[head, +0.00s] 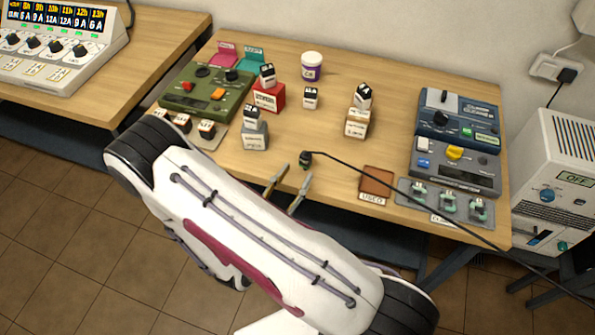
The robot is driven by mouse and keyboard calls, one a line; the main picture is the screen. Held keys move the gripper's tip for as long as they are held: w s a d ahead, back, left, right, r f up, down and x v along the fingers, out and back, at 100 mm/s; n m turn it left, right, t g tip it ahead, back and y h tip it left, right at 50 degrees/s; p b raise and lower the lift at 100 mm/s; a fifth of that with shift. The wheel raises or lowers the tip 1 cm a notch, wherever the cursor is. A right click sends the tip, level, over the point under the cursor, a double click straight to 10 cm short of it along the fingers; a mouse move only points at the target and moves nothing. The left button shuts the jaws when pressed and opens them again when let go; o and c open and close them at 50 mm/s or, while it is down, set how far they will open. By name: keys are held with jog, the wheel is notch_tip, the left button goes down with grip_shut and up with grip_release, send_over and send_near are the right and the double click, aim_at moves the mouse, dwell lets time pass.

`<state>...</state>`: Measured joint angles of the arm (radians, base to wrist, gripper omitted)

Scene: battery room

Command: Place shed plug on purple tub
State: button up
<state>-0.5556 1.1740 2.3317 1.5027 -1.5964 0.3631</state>
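A dark plug (305,158) on a black cable lies near the front middle of the table; no label on it can be read. The purple tub (311,70), a small round pot with a white top, stands upright at the back middle of the table. My gripper (297,172) is open, its two slim fingers apart, with the tips just in front of the plug. It looks empty. I cannot tell its height above the table or whether a finger touches the plug.
The black cable (400,191) runs right past a brown tray (376,180) and over the table edge. Several battery blocks stand between plug and tub, on red (268,95), grey (254,137) and tan (356,123) boxes. A green charger (207,93) is left, a blue one (455,125) right.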

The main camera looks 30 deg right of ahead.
jog(key=shift+s+a, duration=0.2)
dwell(0.6)
